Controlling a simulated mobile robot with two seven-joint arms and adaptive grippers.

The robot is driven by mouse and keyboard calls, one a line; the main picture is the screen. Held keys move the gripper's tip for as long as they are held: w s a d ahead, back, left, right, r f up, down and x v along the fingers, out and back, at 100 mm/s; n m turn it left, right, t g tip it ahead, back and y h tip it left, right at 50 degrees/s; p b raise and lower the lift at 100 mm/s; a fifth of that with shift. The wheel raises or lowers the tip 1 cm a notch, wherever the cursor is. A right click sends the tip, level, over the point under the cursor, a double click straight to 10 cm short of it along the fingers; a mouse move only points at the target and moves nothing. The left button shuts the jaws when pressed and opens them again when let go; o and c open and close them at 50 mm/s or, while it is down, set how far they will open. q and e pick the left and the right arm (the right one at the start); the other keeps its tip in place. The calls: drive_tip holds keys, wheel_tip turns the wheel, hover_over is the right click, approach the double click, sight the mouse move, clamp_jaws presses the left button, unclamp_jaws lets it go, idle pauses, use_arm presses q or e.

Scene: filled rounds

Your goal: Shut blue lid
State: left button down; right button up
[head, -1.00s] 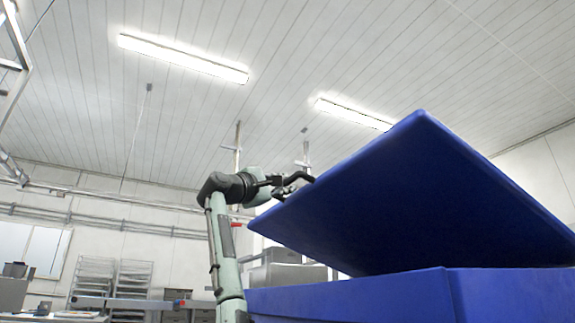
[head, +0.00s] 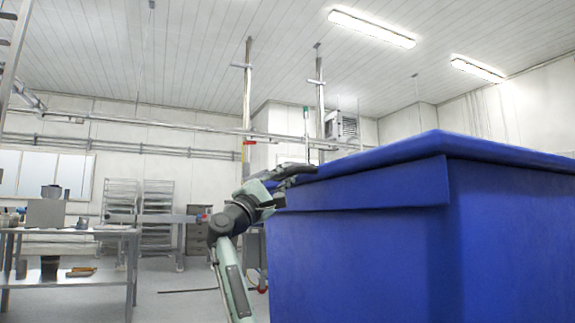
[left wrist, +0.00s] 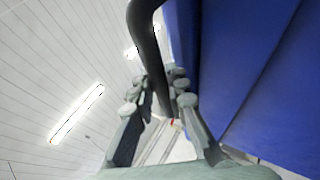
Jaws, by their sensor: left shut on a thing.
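The blue lid (head: 400,150) lies nearly level along the top of the large blue bin (head: 370,245). I see no clear gap between the lid's rim and the bin in the head view. My left gripper (head: 292,174) is at the lid's left edge, its fingers around a dark bar handle. In the left wrist view the dark curved handle (left wrist: 147,45) runs down between the fingers of the left gripper (left wrist: 160,95), which is shut on it. Blue surfaces fill the right of that view. My right gripper is not in view.
A metal table (head: 75,232) with boxes and small items stands at the left. Rack shelves (head: 157,215) stand behind it near the far wall. The floor between the table and the bin has free room.

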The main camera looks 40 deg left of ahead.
use_arm(q)
drive_tip(key=shift+w+f, duration=0.15)
drive_tip(key=shift+f, duration=0.55)
drive_tip(key=c, duration=1.8)
unclamp_jaws()
drive_tip(key=shift+a, duration=0.15)
drive_tip(key=shift+o, duration=0.2)
drive_tip(key=v, duration=1.2)
drive_tip(key=shift+r, duration=0.25)
